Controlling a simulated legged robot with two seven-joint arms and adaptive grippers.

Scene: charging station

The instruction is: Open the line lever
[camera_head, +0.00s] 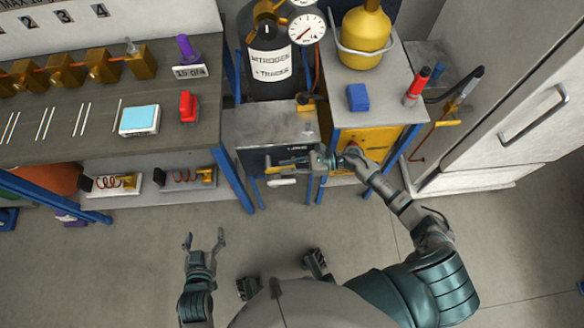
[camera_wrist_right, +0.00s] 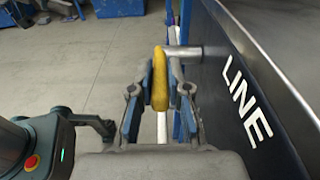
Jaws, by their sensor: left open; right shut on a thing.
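The line lever (camera_wrist_right: 159,78) is a yellow handle on a metal stem that comes out of a dark panel (camera_wrist_right: 225,85) marked LINE. My right gripper (camera_wrist_right: 159,100) is shut on the yellow lever, with one finger on each side of it. In the head view the right gripper (camera_head: 290,162) is at the front of the grey box (camera_head: 272,127), and it largely hides the lever there. My left gripper (camera_head: 204,240) is open and empty over the floor, well apart from the box.
A workbench (camera_head: 60,120) with brass fittings stands at the left. A black nitrogen cylinder (camera_head: 270,75) stands behind the box. A yellow cabinet (camera_head: 365,145) and a white refrigerator-like unit (camera_head: 500,90) stand to the right. The floor around my left gripper is clear.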

